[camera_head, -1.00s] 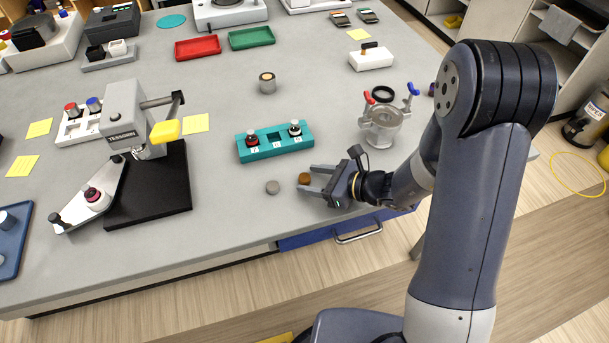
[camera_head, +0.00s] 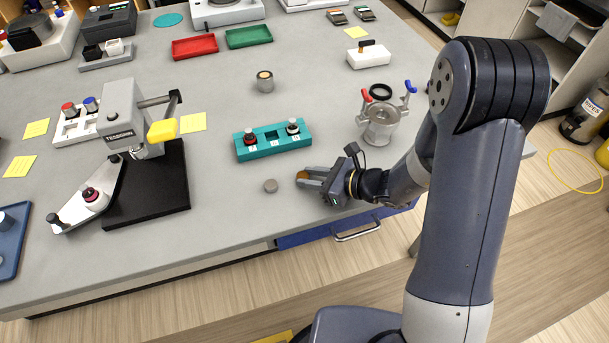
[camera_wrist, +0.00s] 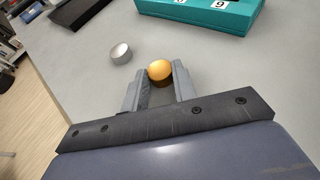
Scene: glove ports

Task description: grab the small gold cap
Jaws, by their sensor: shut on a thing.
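The small gold cap (camera_wrist: 160,72) is round and sits between my two fingertips in the wrist view. In the head view the gold cap (camera_head: 303,175) shows only in part, with the fingers covering much of it. My gripper (camera_head: 312,178) is shut on it, low over the grey bench near the front edge. The gripper (camera_wrist: 160,82) also shows in the wrist view, with a finger on each side of the cap. I cannot tell whether the cap still touches the bench.
A grey cap (camera_head: 270,186) lies just left of my gripper. A teal rack (camera_head: 262,152) with two small vials stands behind. A press on a black base (camera_head: 150,190) is at left.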

